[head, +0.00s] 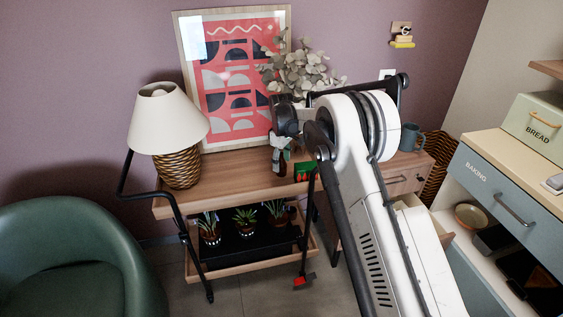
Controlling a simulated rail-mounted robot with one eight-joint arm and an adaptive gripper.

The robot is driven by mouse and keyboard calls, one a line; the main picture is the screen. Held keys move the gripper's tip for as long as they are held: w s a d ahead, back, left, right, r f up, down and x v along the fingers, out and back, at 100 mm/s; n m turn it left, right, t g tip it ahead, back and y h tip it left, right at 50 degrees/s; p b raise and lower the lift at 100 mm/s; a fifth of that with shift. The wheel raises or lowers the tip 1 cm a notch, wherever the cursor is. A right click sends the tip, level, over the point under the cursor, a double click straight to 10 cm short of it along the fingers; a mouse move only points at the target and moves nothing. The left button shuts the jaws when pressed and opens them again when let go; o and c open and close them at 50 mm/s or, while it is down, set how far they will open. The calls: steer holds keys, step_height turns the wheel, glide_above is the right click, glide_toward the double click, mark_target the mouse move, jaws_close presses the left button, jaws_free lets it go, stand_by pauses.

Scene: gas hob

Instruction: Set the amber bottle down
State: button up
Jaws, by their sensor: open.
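A small dark brown bottle, which looks like the amber bottle (278,162), stands upright on the wooden top of the console (232,166), near its front edge. My gripper (281,143) is at the bottle's upper part, pointing down from the end of my white arm. It is open. The fingers overlap the bottle's top in the picture, and I cannot tell whether they touch it.
A lamp (168,122) with a wicker base stands at the left of the top. A green box (304,171) lies right of the bottle, and a grey mug (410,137) stands further right. Eucalyptus (300,72) and a framed print (232,75) are behind. Bare wood shows between lamp and bottle.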

step_height(320, 180, up, 12)
steer(key=shift+r+p, duration=0.15)
steer(key=shift+p, duration=0.6)
steer(key=shift+s+d+r, duration=0.1)
steer(key=shift+d+r, duration=0.05)
steer(key=shift+r, duration=0.25)
steer(key=s+d+r+m+t, duration=0.2)
steer(key=s+d+r+m, duration=0.1)
steer(key=s+d+r, duration=0.55)
steer(key=s+d+r+m+t, duration=0.1)
steer(key=s+d+r+m, duration=0.35)
steer(key=s+r, duration=0.75)
steer(key=s+d+m+t, duration=0.1)
steer(key=s+d, duration=0.3)
steer(key=s, duration=0.3)
steer(key=s+d+m+t, duration=0.1)
steer(key=s+d, duration=0.2)
steer(key=s, duration=0.5)
steer(key=s+d+f+m+t, duration=0.1)
steer(key=s+d+f, duration=0.1)
steer(key=s, duration=0.4)
steer(key=s+d+f+m+t, duration=0.1)
steer(key=s+d+f+m, duration=0.1)
steer(key=s+f, duration=0.2)
steer(key=shift+s+f, duration=0.15)
steer(key=shift+s, duration=1.65)
steer(key=shift+c, duration=0.4)
